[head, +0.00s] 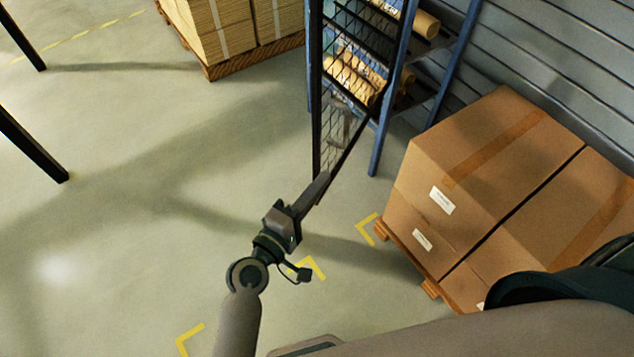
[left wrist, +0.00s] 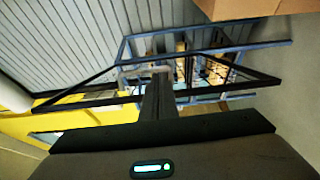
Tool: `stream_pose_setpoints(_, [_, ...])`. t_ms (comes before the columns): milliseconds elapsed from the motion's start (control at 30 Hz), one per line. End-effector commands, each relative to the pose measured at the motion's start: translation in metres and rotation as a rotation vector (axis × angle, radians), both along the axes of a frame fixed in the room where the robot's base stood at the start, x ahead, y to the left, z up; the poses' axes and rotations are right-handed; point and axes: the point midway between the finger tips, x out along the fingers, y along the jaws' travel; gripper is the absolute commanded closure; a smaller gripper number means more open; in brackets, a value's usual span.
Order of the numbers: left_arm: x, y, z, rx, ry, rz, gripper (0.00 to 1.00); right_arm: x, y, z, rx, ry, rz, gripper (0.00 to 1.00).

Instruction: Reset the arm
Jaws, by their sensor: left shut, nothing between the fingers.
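My left arm reaches up from the bottom of the head view, and its gripper (head: 320,184) points up and to the right. The gripper is shut and empty, held in the air over the floor in front of the rack. In the left wrist view the closed fingers (left wrist: 159,82) stick out from the dark gripper body toward the blue rack frame. My right gripper is in neither view.
A blue rack (head: 384,95) with a mesh side holds several kraft rolls (head: 350,76). Large cardboard boxes (head: 480,160) stand on a pallet at right. Another loaded pallet (head: 255,58) is at the back. Open floor (head: 130,220) lies at left.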

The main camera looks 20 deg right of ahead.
Motion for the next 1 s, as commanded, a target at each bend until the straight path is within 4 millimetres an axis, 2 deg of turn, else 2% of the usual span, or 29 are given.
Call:
stream_pose_setpoints(400, [0.0,0.0,0.0,0.0,0.0,0.0,1.0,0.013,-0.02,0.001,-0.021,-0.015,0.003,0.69])
stream_pose_setpoints(667, [0.0,0.001,-0.006,0.01,0.003,0.003,1.0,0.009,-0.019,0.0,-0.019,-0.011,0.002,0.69])
stream_pose_setpoints(767, [0.002,0.003,-0.021,0.04,0.011,0.01,1.0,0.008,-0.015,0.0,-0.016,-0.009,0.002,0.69])
stream_pose_setpoints(867, [0.004,0.008,-0.051,0.099,0.028,0.023,1.0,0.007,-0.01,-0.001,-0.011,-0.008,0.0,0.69])
stream_pose_setpoints(967, [0.004,0.018,-0.096,0.19,0.05,0.039,1.0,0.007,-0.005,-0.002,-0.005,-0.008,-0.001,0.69])
stream_pose_setpoints(1000, [0.003,0.022,-0.117,0.233,0.061,0.044,1.0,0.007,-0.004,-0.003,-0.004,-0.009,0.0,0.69])
